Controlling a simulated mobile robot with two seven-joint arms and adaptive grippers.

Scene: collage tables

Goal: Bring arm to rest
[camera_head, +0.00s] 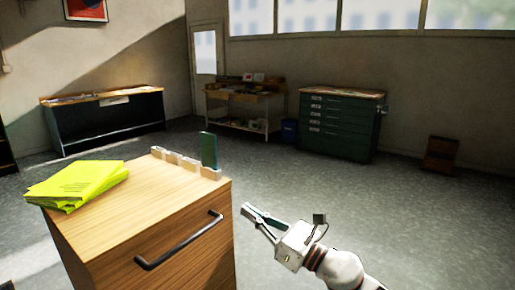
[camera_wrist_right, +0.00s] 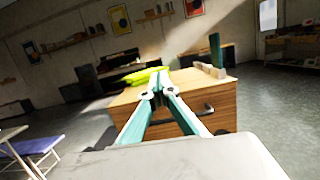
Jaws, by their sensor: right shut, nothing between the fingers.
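My right arm comes in from the bottom right in the head view. Its gripper (camera_head: 248,210) is in the air just right of the wooden drawer cabinet (camera_head: 150,205), apart from it. In the right wrist view the gripper's two teal fingers (camera_wrist_right: 157,82) meet at the tips, shut with nothing between them. The cabinet front with its dark handle (camera_wrist_right: 195,110) stands beyond the fingers. My left gripper is not in view.
On the cabinet top lie yellow-green papers (camera_head: 78,182) and a pale slotted rack (camera_head: 180,161) with one dark green upright piece (camera_head: 209,149). A green drawer chest (camera_head: 338,125) and workbench (camera_head: 244,107) stand at the back. The grey floor (camera_head: 400,215) right of the cabinet is clear.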

